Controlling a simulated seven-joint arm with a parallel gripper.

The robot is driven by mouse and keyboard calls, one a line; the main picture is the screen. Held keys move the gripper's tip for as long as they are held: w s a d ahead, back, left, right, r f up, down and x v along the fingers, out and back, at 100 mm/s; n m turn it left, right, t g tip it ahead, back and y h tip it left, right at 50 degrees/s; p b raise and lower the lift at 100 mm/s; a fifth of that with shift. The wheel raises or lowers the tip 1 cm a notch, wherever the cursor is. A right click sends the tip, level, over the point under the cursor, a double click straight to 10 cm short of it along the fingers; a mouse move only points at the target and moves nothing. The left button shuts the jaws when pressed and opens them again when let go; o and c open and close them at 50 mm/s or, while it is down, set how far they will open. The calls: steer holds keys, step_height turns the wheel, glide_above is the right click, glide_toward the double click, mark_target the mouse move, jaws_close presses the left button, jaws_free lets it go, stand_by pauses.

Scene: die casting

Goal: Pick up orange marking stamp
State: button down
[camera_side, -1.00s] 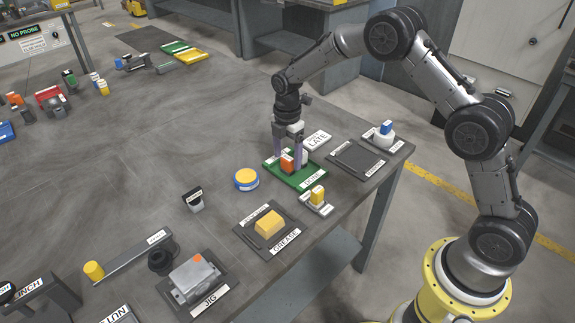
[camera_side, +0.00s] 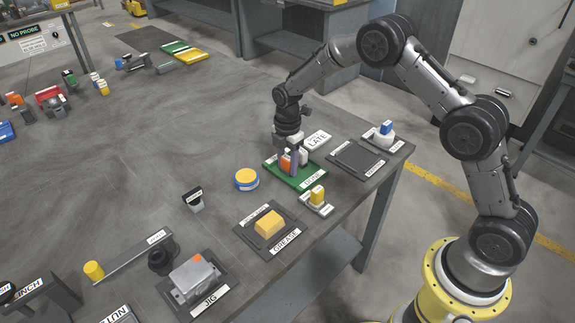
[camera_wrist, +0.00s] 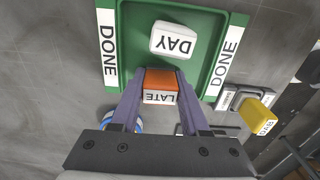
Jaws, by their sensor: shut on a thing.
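The orange marking stamp (camera_wrist: 161,79), with a white label reading LATE, is between the two fingers of my gripper (camera_wrist: 160,88). My gripper (camera_side: 290,162) is shut on it, low over the green DONE tray (camera_side: 307,186). In the side view the orange stamp (camera_side: 285,162) shows partly behind a finger. The wrist view shows the stamp at the front edge of the green tray (camera_wrist: 134,82). I cannot tell whether its base touches the tray. A white DAY stamp (camera_wrist: 172,40) lies in the tray beyond it.
A white LATE block (camera_side: 317,140) sits behind the tray. A dark empty tray (camera_side: 357,160) is to the right. A yellow stamp (camera_side: 318,195) stands in front, and a blue and yellow round tin (camera_side: 246,179) to the left. A yellow block (camera_side: 269,223) rests on the GREASE tray.

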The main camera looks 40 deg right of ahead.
steer(key=shift+r, duration=0.15)
steer(key=shift+r, duration=0.55)
steer(key=s+r, duration=1.1)
steer(key=s, duration=0.3)
steer(key=shift+r, duration=0.35)
steer(key=shift+a, duration=0.1)
